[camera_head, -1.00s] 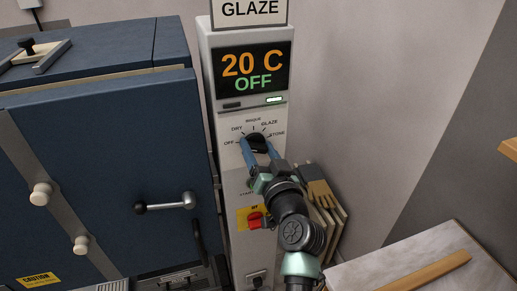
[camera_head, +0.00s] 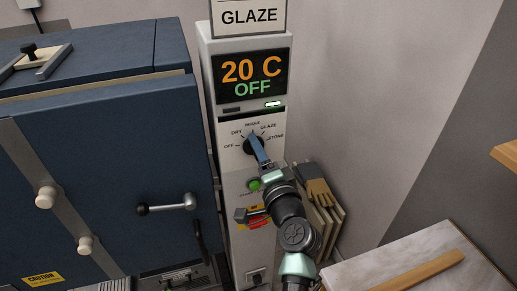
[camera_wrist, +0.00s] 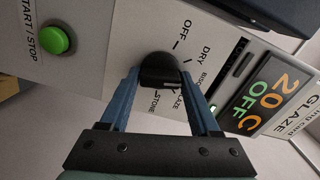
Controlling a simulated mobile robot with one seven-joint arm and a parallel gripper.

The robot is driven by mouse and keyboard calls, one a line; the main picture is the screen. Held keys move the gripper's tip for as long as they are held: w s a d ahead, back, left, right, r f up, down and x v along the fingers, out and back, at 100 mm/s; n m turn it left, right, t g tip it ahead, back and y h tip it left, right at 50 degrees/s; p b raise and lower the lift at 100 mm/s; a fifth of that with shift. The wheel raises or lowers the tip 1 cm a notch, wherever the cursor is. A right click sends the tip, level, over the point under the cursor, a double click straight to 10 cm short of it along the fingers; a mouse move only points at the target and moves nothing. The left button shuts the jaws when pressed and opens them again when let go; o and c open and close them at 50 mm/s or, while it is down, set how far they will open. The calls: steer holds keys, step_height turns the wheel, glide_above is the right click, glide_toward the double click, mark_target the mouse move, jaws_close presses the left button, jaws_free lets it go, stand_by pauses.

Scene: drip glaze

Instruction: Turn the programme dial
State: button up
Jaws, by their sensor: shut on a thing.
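The programme dial (camera_head: 248,148) is a black knob on the light grey control panel (camera_head: 229,152). Labels OFF, DRY, BISQUE, GLAZE and STONE run around it. My gripper (camera_head: 257,148) is at the dial, its blue fingers seen nearly edge-on in the head view. In the wrist view the black dial (camera_wrist: 159,69) sits between the fingertips of my gripper (camera_wrist: 162,78), one finger on each side. The jaws are shut on it. I cannot tell which label its pointer faces. The display (camera_head: 251,77) above reads 20 C and OFF.
A green START/STOP button (camera_wrist: 54,40) sits below the dial, with a partly hidden red switch (camera_head: 258,224) under it. The blue kiln (camera_head: 100,150) with its lever handle (camera_head: 168,205) stands left.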

steer(key=m+p, duration=0.2)
steer(key=m, duration=0.3)
steer(key=shift+m, duration=0.3)
steer(key=m+p, duration=0.2)
steer(key=m, duration=0.2)
steer(key=shift+f+m, duration=0.15)
steer(key=shift+m, duration=0.25)
steer(key=o, duration=1.3)
steer(key=shift+s, duration=0.15)
steer(key=v, duration=1.2)
steer(key=shift+s+d, duration=0.1)
steer(key=shift+s, duration=0.25)
